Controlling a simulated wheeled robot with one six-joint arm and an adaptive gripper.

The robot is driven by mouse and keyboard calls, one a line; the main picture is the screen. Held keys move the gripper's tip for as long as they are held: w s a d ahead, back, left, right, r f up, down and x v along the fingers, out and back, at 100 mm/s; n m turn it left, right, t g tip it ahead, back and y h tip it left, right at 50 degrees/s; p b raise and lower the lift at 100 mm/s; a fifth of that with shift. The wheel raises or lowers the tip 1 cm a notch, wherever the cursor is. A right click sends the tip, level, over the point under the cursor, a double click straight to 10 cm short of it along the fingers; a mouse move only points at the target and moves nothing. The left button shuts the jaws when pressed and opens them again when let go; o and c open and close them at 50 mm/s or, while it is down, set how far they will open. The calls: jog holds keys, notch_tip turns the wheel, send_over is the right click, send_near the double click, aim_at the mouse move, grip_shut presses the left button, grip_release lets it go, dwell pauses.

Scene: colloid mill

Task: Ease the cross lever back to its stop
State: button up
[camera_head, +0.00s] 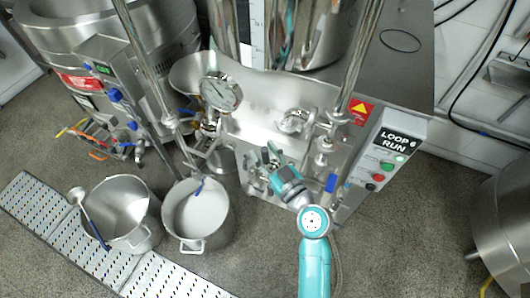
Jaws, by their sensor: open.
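My gripper (264,162) is open at the front panel of the steel machine (272,95), left of its control box. My teal arm comes up from the bottom of the view. Small bright metal parts (250,176) show right beside the fingers. They may belong to the cross lever, but the gripper covers much of this spot and I cannot make out the lever's shape or position. I cannot tell whether the fingers touch it.
A control box (391,155) reading "LOOP 6 RUN" is to the right. A blue-handled valve (331,183) is close to my arm. A pressure gauge (221,92) and two steel pots (146,236) (224,226) stand left.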

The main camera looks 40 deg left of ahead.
grip_shut()
jog(key=shift+a, duration=0.15)
jog(key=s+a+f+n+h, duration=0.2)
jog(key=a+f+n+h, duration=0.2)
jog(key=a+f+h, duration=0.2)
jog(key=shift+a+n+g+h, duration=0.35)
jog(key=shift+a+h, duration=0.8)
jog(key=shift+h, duration=0.75)
jog(key=shift+s+f, duration=0.1)
jog(key=shift+f, duration=0.05)
